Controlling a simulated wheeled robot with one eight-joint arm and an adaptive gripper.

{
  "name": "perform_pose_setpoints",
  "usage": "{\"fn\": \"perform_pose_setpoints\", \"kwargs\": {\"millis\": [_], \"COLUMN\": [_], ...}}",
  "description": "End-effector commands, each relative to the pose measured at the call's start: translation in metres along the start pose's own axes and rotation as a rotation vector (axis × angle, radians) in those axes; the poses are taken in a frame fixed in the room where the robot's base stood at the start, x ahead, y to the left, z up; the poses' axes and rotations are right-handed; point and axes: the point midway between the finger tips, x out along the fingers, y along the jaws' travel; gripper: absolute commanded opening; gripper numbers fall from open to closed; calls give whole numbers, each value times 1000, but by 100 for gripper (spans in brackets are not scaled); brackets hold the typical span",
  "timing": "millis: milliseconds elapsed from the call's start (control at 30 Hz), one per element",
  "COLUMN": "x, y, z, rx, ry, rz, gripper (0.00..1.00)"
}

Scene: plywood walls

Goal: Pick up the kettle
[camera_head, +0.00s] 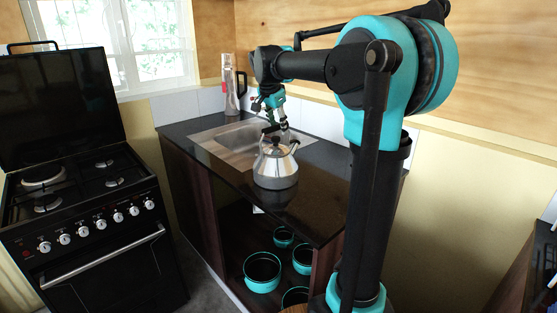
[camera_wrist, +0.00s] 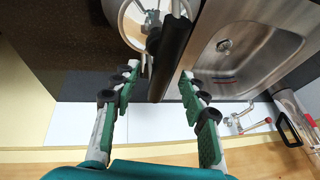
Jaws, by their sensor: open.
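The kettle (camera_head: 275,170) is silver with a grey base and a dark handle. It stands upright on the dark countertop in front of the sink. My gripper (camera_head: 270,118) is above it, close to the handle. In the wrist view, part of the kettle (camera_wrist: 128,22) shows at the top, and its black handle (camera_wrist: 172,55) runs down between the two green fingers of my gripper (camera_wrist: 158,76). The fingers are open, one on each side of the handle in the picture, with gaps visible. I cannot tell whether the handle is deep enough between them.
The sink (camera_head: 218,147) lies behind the kettle, with a faucet (camera_wrist: 247,120) beside it. Several teal pots (camera_head: 262,283) sit below the counter. A black stove (camera_head: 85,205) is at left.

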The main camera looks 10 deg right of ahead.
Motion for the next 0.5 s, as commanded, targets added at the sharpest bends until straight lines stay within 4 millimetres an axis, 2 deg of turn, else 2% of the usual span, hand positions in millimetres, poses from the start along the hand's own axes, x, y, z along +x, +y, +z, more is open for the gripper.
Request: {"fn": "perform_pose_setpoints", "kwargs": {"millis": [167, 500], "x": [0, 0], "y": [0, 0], "z": [0, 0], "rx": [0, 0], "ry": [0, 0], "rz": [0, 0], "gripper": [44, 3]}}
